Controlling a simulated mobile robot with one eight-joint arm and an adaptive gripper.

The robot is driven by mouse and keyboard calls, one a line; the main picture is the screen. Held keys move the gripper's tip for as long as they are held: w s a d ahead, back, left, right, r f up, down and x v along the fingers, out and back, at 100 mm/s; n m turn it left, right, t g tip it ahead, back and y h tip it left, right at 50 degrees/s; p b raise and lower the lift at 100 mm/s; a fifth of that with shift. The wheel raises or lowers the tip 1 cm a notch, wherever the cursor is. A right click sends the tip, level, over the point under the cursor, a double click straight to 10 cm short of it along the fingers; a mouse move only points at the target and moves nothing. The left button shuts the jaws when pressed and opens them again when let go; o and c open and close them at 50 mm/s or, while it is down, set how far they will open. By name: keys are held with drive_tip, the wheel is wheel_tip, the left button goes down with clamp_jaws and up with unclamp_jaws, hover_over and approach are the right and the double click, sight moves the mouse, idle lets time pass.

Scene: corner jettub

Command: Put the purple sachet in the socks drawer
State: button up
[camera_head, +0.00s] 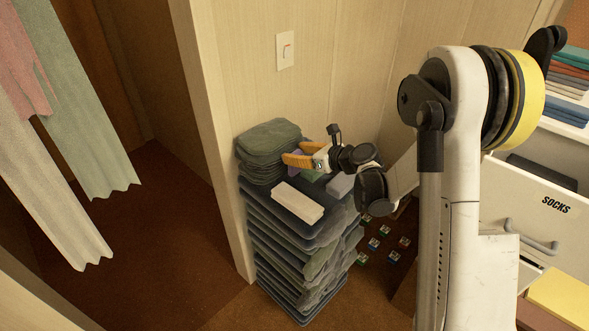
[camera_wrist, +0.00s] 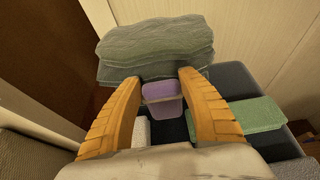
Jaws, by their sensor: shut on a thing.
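My gripper (camera_head: 293,160) is over the top of a tall stack of folded dark cloths (camera_head: 300,255). In the wrist view its two orange fingers (camera_wrist: 163,80) are shut on the purple sachet (camera_wrist: 161,89), which lies between them. In the head view only a sliver of purple shows by the orange fingers. The socks drawer (camera_head: 505,205), white with a black SOCKS label and a grey handle, is at the right. It looks pulled out, with something dark behind its front; most of its inside is hidden by my arm.
A white block (camera_head: 297,203), a green block (camera_wrist: 250,115) and a grey-blue block (camera_head: 340,186) lie on the stack. A folded grey-green cloth (camera_head: 268,138) sits at its back left. Walls stand close behind. Small coloured items (camera_head: 373,243) lie on the floor.

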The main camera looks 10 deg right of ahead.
drive_tip(key=shift+w+a+f, duration=0.15)
drive_tip(key=shift+a+f, duration=0.05)
drive_tip(key=shift+a, duration=0.05)
drive_tip(key=shift+f, duration=0.25)
drive_tip(key=shift+f+b, duration=1.1)
drive_tip(key=shift+f, duration=0.6)
drive_tip(key=shift+f, duration=0.15)
drive_tip(key=o, duration=1.1)
